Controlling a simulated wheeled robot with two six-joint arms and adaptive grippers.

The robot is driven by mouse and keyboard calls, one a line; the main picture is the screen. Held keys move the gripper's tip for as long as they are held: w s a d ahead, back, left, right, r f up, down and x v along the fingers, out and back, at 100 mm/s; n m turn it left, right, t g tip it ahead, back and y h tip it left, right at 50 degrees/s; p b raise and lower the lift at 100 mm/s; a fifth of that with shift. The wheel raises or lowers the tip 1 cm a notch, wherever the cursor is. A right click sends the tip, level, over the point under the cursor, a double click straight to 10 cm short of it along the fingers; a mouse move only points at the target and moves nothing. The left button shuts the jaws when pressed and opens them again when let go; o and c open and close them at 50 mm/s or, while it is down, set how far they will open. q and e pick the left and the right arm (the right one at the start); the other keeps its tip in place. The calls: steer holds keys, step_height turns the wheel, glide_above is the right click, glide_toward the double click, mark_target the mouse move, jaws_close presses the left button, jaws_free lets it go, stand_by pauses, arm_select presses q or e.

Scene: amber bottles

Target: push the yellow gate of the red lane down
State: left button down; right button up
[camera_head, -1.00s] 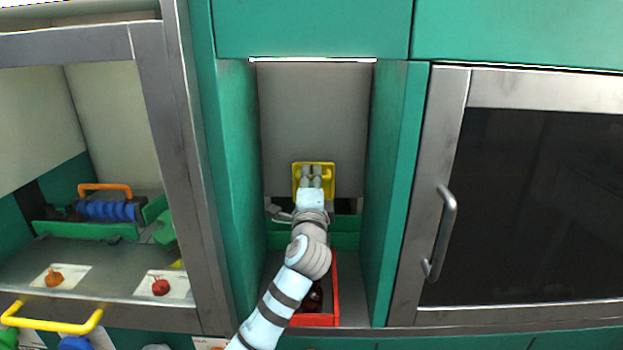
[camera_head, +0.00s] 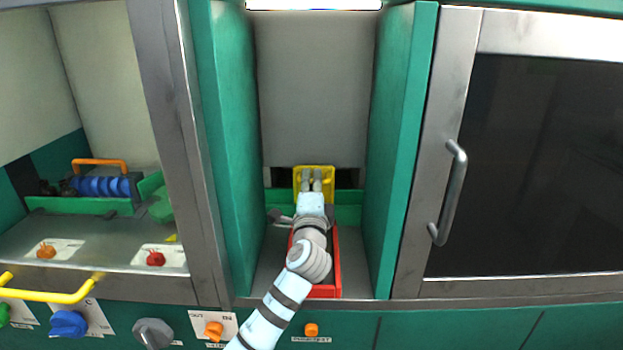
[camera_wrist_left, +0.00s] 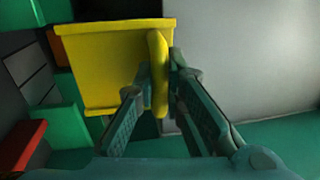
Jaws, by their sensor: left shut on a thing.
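The yellow gate (camera_head: 328,190) stands in the narrow bay at the back end of the red lane (camera_head: 336,265), just below the lower edge of the grey back panel. My left gripper (camera_head: 311,175) is shut on the gate's upright handle. In the left wrist view the handle (camera_wrist_left: 157,85) lies between my two fingers, and the gate's plate (camera_wrist_left: 100,65) shows to the left. My left arm covers much of the red lane, so its contents are mostly hidden. My right gripper is not in view.
Green side walls (camera_head: 226,150) close in the bay on both sides. A grey panel (camera_head: 313,90) forms its upper back. A dark door with a metal handle (camera_head: 450,195) stands at right. At left is an open case with a blue ribbed part (camera_head: 100,187). Knobs line the front.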

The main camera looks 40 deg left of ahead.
arm_select(q)
steer(key=shift+r, duration=0.15)
steer(key=c, duration=1.7)
jaws_free()
steer(key=shift+w+d, duration=0.1)
steer(key=shift+o, duration=0.2)
step_height(320, 180, up, 10)
steer(key=p+v, duration=0.4)
steer(key=v, duration=1.2)
steer(key=shift+s+d, duration=0.25)
steer(key=shift+s, duration=0.05)
